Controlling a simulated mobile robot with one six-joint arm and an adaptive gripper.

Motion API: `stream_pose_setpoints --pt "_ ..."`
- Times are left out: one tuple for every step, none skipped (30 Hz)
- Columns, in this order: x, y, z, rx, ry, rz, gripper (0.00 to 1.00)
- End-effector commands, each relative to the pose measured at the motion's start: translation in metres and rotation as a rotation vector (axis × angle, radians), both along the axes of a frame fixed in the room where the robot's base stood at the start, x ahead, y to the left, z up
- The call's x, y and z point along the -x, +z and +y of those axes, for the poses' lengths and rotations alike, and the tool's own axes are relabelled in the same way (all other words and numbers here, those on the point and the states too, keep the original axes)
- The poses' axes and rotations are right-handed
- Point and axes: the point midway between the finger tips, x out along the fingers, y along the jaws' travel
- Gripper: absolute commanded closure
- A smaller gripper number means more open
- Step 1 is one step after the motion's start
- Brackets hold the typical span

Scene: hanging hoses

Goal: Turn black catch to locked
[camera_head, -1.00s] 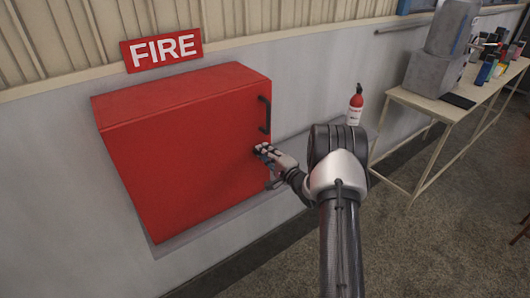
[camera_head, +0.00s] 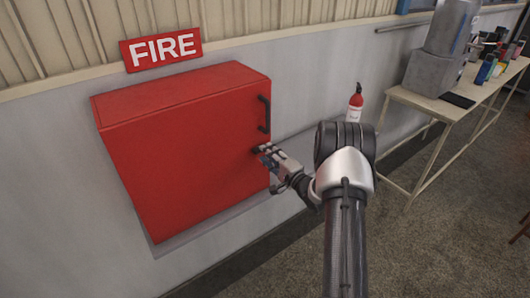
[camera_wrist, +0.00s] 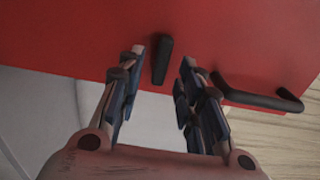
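The red fire cabinet (camera_head: 185,150) is closed on the wall. Its black catch (camera_wrist: 162,60) is a short bar on the door near the edge, and shows small and dark in the head view (camera_head: 256,150), below the handle. In the wrist view the bar points nearly straight up the picture, slightly tilted. My gripper (camera_head: 267,150) is at the cabinet's right edge. In the wrist view its two fingers (camera_wrist: 162,57) are apart, one on each side of the catch, with a visible gap on both sides. Nothing is held.
A black door handle (camera_head: 264,114) sits above the catch; in the wrist view it lies right of the fingers (camera_wrist: 255,98). A FIRE sign (camera_head: 161,50) hangs above. A fire extinguisher (camera_head: 355,103) and a loaded table (camera_head: 425,102) stand to the right.

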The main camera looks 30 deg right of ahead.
Motion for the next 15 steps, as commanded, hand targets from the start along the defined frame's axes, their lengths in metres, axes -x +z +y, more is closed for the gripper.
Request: stream_pose_setpoints --pt "0.012 0.000 -0.003 -0.001 -0.005 0.001 0.67" --pt "0.019 0.000 -0.004 -0.001 -0.005 0.001 0.67" --pt "0.028 0.000 -0.004 -0.002 -0.004 0.001 0.67" --pt "0.035 0.000 -0.005 -0.002 -0.006 0.002 0.67" --pt "0.041 0.000 -0.005 -0.002 -0.005 0.001 0.67" --pt "0.049 0.001 -0.006 -0.001 -0.004 0.001 0.67" --pt "0.055 0.000 -0.006 -0.002 -0.005 0.001 0.67" --pt "0.061 0.001 -0.007 -0.001 -0.004 0.000 0.67" --pt "0.068 0.000 -0.007 -0.002 -0.004 0.001 0.67" --pt "0.073 0.000 -0.007 -0.001 -0.004 0.001 0.67" --pt "0.077 0.000 -0.007 -0.001 -0.004 0.001 0.67" --pt "0.082 0.000 -0.008 -0.001 -0.003 0.000 0.67" --pt "0.085 0.000 -0.008 -0.001 -0.002 0.000 0.67" --pt "0.087 0.000 -0.008 -0.001 -0.002 0.000 0.67" --pt "0.090 0.000 -0.008 -0.001 -0.002 0.000 0.67"
